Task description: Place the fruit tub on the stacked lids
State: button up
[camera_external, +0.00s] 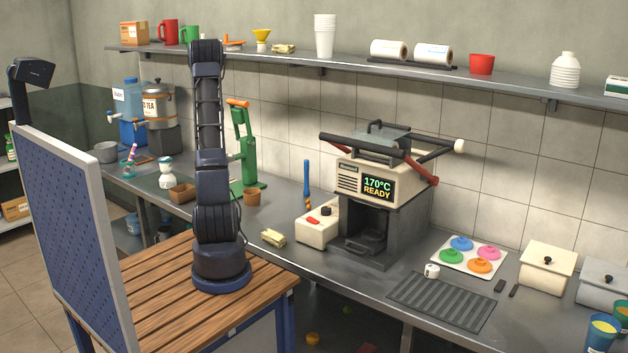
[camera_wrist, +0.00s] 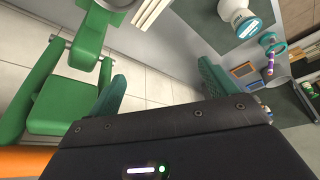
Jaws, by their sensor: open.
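Coloured knobbed discs (camera_external: 461,244) lie side by side on a white tray. My gripper (camera_wrist: 162,90) has its green fingers spread apart with nothing between them. It is over the left part of the counter, far from these things. My upright arm hides it in the external view.
A green press (camera_external: 246,150) stands close by, also at the left of the wrist view (camera_wrist: 65,105). The oven-like machine (camera_external: 385,190) with projecting handles stands mid-counter.

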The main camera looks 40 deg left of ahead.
jog(key=s+d+r+m+h, duration=0.15)
jog(key=d+r, duration=0.25)
jog(key=d, duration=0.9)
jog(key=s+d+r+m+t, duration=0.15)
jog(key=d+r, duration=0.25)
jog(key=d, duration=0.9)
jog(key=d+r+m, duration=0.2)
jog(key=d+r, duration=0.1)
jog(key=d, duration=1)
jog(key=s+d+m+h, duration=0.1)
jog(key=s+d, duration=0.4)
jog(key=d, duration=0.2)
jog(key=s+d+m, duration=0.1)
jog(key=s+d, duration=0.4)
jog(key=d, duration=0.3)
jog(key=s+d+f+m, duration=0.1)
jog(key=s+d+f, duration=0.2)
jog(key=s, duration=0.4)
jog(key=s+d+f+m+h, duration=0.1)
jog(key=s+d+f+m, duration=0.1)
jog(key=s+d, duration=0.4)
jog(key=shift+s+f, duration=0.45)
jog(key=shift+f, duration=0.1)
